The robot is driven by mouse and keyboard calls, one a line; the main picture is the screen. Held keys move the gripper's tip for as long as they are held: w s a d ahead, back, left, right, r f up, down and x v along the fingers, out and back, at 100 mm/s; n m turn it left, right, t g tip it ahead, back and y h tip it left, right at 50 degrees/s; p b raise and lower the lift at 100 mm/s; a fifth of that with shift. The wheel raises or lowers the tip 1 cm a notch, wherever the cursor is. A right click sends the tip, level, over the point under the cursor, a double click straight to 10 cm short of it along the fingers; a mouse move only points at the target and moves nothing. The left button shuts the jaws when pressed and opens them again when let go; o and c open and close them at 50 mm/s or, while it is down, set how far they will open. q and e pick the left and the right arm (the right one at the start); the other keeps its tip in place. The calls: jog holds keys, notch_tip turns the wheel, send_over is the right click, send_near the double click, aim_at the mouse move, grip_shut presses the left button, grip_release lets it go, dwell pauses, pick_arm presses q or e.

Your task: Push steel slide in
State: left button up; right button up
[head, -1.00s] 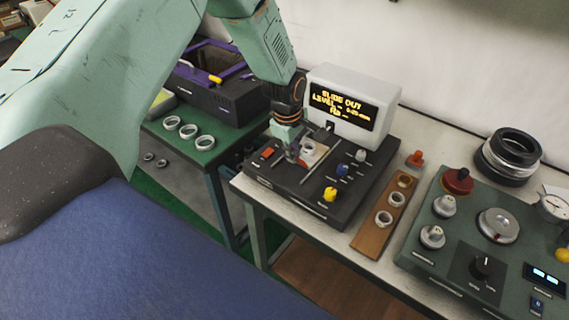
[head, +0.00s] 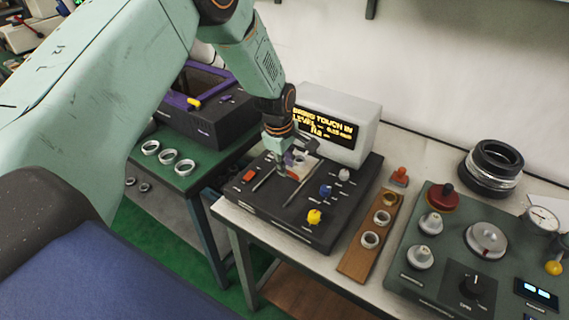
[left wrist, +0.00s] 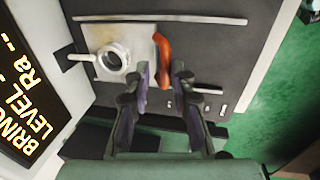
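The steel slide (left wrist: 100,75) is a pale plate between two rails on the black tester (head: 270,206); it also shows in the head view (head: 310,161). A steel ring (left wrist: 112,57) sits on it. An orange-red handle (left wrist: 162,60) stands at the slide's outer edge. My left gripper (left wrist: 161,78) is over the tester, its fingers apart on either side of the handle with gaps visible. In the head view the left gripper (head: 287,166) partly hides the slide and handle. The tester's display (head: 322,122) reads "BRING TOUCH IN". My right gripper is not in view.
A wooden rack (head: 366,250) with several rings stands right of the tester. A green panel (head: 405,275) with knobs is farther right.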

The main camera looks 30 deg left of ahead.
pick_arm(q)
jog(key=shift+o, duration=0.7)
jog(key=shift+f, duration=0.1)
jog(key=shift+s, duration=0.1)
jog(key=shift+s+r, duration=0.1)
jog(key=shift+r, duration=0.15)
notch_tip(320, 180, up, 11)
jog(key=s, duration=0.1)
jog(key=shift+s+r, duration=0.15)
jog(key=shift+s, duration=0.25)
jog(key=shift+s+a, duration=0.1)
dwell(1.5)
